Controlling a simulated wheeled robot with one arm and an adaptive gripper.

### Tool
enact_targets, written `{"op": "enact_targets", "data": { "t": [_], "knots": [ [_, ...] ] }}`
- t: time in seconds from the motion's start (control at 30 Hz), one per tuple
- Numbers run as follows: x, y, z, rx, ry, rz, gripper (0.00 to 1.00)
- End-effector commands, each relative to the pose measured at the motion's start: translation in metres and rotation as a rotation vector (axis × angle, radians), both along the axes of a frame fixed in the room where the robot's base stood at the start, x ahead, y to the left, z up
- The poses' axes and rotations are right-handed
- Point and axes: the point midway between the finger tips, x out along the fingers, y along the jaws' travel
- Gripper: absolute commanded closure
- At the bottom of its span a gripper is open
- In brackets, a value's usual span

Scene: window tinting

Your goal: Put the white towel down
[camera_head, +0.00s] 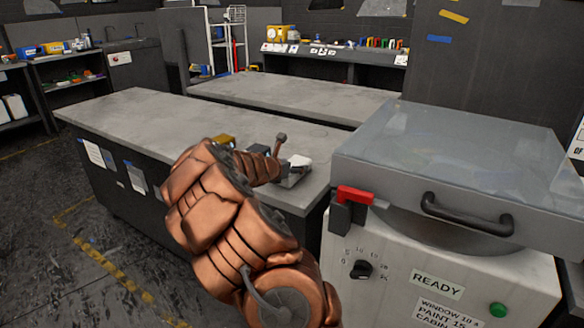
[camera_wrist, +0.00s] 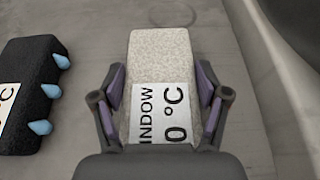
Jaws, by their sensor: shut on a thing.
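The white towel (camera_wrist: 160,55) is a pale, speckled block with a printed label reading "INDOW" and "0 °C". It sits between the two fingers of my gripper (camera_wrist: 160,95), which is shut on its sides. In the head view the white towel (camera_head: 299,160) shows at the near right end of the grey counter (camera_head: 150,108), just past my arm. It is at or very close to the counter top; I cannot tell whether it touches. My arm hides part of my gripper there.
A black block with blue drops (camera_wrist: 35,95) lies left of the towel, apart from it. A yellow item (camera_head: 222,141) is farther left on the counter. A cabinet with a clear lid (camera_head: 455,150) and red latch (camera_head: 355,194) stands close on the right. The counter's left part is clear.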

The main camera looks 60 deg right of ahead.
Motion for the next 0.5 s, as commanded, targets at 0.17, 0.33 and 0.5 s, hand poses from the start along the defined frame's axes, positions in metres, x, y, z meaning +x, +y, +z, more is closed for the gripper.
{"op": "enact_targets", "data": {
  "t": [0.17,0.33,0.5],
  "knots": [
    [0.0001,0.0,-0.0022,0.0,0.001,0.0,0.66],
    [0.0001,0.0001,-0.0027,0.0,0.0,0.0,0.13],
    [0.0002,0.0002,-0.0026,0.0,0.001,0.0,0.01]
  ]
}}
